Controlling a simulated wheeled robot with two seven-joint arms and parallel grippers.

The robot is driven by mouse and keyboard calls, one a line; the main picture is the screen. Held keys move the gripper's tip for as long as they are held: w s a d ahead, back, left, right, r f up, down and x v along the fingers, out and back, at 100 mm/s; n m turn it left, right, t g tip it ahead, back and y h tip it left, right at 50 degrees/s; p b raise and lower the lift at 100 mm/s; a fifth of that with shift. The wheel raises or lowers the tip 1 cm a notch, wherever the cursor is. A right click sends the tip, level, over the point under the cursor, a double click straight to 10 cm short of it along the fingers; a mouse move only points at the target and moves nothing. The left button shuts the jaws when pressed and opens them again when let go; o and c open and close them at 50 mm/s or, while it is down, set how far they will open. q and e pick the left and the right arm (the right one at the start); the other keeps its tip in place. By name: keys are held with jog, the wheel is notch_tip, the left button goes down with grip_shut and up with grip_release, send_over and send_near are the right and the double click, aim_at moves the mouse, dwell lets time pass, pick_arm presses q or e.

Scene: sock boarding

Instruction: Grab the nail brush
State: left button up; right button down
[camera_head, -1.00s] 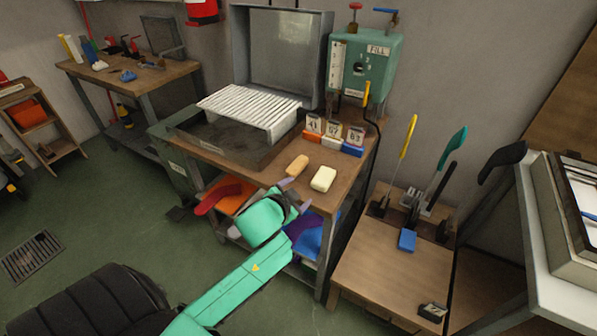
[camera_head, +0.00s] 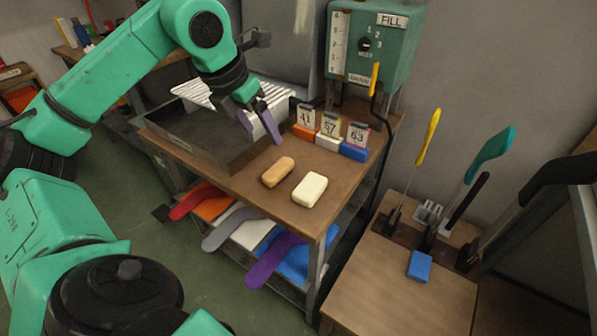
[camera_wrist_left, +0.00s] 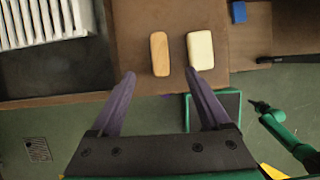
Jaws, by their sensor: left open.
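The nail brush appears to be the tan, wood-coloured block (camera_head: 278,172) lying on the wooden bench top, just left of a cream soap-like bar (camera_head: 310,190). My left gripper (camera_head: 264,136) is open and empty above the bench, a little behind the tan block in the head view. In the left wrist view the tan block (camera_wrist_left: 159,54) lies ahead of the gap between the two purple fingers (camera_wrist_left: 160,74), and the cream bar (camera_wrist_left: 200,50) is ahead of the right finger. Neither finger visibly touches anything. My right gripper is not in view.
A dark basin with a white ribbed rack (camera_head: 205,97) is left of the block. Number cards on coloured blocks (camera_head: 330,138) stand behind, below a green FILL box (camera_head: 375,45). Coloured socks (camera_head: 270,262) hang from the shelf below. A lower side table (camera_head: 380,290) holds tools.

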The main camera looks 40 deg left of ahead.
pick_arm(q)
send_near(278, 168)
jog(key=shift+s+a+f+b, duration=0.1)
jog(key=shift+f+b, duration=0.35)
jog(key=shift+f, duration=0.1)
jog(key=x, duration=0.8)
jog(key=shift+w, duration=0.25)
jog(key=shift+r, duration=0.1)
grip_shut()
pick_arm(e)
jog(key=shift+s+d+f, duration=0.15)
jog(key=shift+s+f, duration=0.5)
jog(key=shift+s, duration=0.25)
